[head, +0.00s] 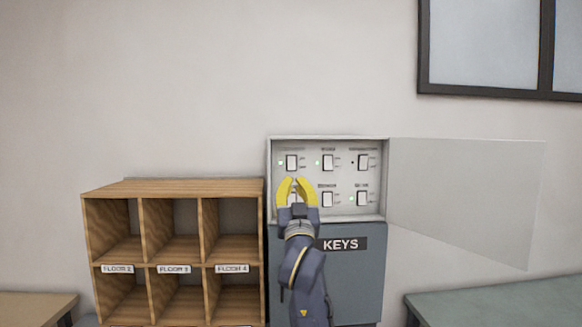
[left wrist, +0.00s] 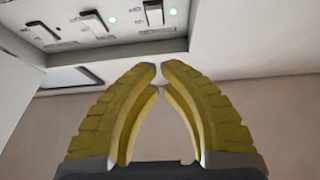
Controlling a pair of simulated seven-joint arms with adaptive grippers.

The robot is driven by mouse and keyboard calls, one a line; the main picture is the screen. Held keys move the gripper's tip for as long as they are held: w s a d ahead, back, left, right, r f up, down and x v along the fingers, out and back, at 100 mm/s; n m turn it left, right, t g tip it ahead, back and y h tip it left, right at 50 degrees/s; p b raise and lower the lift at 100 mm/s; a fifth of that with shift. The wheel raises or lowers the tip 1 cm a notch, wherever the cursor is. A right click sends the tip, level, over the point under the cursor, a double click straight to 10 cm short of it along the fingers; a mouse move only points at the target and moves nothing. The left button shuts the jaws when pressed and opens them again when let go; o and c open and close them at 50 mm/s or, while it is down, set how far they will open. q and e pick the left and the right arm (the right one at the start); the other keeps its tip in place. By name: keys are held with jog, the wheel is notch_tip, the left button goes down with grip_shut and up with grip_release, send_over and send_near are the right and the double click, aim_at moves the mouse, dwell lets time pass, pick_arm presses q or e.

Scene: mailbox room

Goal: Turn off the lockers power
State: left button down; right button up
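A switch panel (head: 330,214) is set in a grey box on the wall, with two rows of white rocker switches. Its small labels are too blurred to read, so I cannot tell which switch is for the lockers. Green lights glow beside the top left switch (head: 291,162), the top middle switch (head: 327,162) and the bottom right switch (head: 361,199); the top right switch (head: 362,162) has a dark light. My left gripper (head: 297,181) is shut and empty before the bottom left switch, mostly hiding it. In the left wrist view its tips (left wrist: 158,66) nearly meet, below the panel.
A clear cover (head: 465,200) stands swung open to the right of the panel. A grey KEYS cabinet (head: 350,275) is below. A wooden pigeonhole shelf (head: 175,188) stands close at left. A green-grey table (head: 500,305) is at lower right.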

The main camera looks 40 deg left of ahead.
aim_at(289, 157)
pick_arm(q)
jog(key=x, duration=0.3)
jog(key=f+x, duration=0.1)
jog(key=x, duration=0.6)
jog(key=shift+w+a+f, duration=0.2)
jog(key=shift+w+a, duration=0.1)
jog(key=shift+a, duration=0.05)
jog(key=shift+w+a+f, duration=0.15)
jog(key=shift+w+a, duration=0.4)
jog(key=shift+w, duration=0.1)
jog(key=shift+a, duration=0.1)
